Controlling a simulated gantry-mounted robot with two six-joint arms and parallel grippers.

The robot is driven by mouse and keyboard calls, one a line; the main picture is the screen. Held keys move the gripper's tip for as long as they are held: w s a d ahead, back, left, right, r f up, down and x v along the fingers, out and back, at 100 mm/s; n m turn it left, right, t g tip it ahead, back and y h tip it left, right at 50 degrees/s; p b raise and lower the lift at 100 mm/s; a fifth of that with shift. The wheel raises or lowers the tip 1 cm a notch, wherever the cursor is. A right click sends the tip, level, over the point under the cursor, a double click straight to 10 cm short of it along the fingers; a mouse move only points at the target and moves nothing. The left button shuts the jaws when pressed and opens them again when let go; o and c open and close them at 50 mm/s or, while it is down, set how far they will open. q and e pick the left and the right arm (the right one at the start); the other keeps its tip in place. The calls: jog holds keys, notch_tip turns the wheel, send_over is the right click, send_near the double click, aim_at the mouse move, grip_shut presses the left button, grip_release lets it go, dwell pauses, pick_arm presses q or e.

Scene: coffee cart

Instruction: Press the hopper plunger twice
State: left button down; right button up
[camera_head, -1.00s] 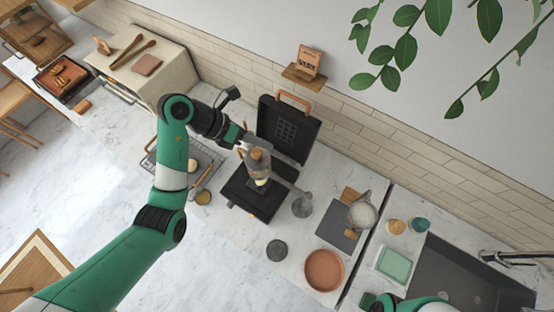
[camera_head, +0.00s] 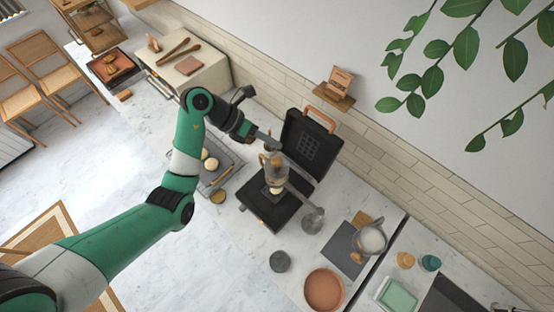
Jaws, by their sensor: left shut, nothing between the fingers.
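The hopper (camera_head: 273,172) is a small clear container with a brownish top, held over the open waffle iron by a grey bar. Its plunger (camera_head: 277,159) is at the top and partly hidden by my gripper. My left gripper (camera_head: 279,144) is shut and empty, with its fingertips right at the hopper's top; I cannot tell whether they touch the plunger. A pale cream patch (camera_head: 275,190) shows at the hopper's lower end, over the dark lower plate of the waffle iron (camera_head: 262,211). My right gripper is out of view.
The waffle iron's lid (camera_head: 316,128) stands raised behind the hopper. A grey round knob (camera_head: 313,221) is at the bar's right end. A rack with round pale items (camera_head: 210,163) lies left, and a terracotta dish (camera_head: 324,290) and glass jug (camera_head: 371,238) right.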

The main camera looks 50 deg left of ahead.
pick_arm(q)
jog(key=b, duration=0.5)
send_over(279, 161)
jog(key=s+a, duration=0.1)
jog(key=f, duration=0.5)
jog(key=shift+s+a+f, duration=0.15)
jog(key=shift+s+f, duration=0.05)
jog(key=shift+f, duration=0.05)
jog(key=shift+f+b, duration=0.55)
jog(key=shift+f, duration=0.35)
jog(key=shift+f, duration=0.1)
jog(key=shift+f, duration=0.3)
jog(key=shift+f+b, duration=0.4)
jog(key=shift+f, duration=0.35)
dwell(0.9)
jog(key=shift+r+p, duration=1.15)
jog(key=shift+p, duration=0.15)
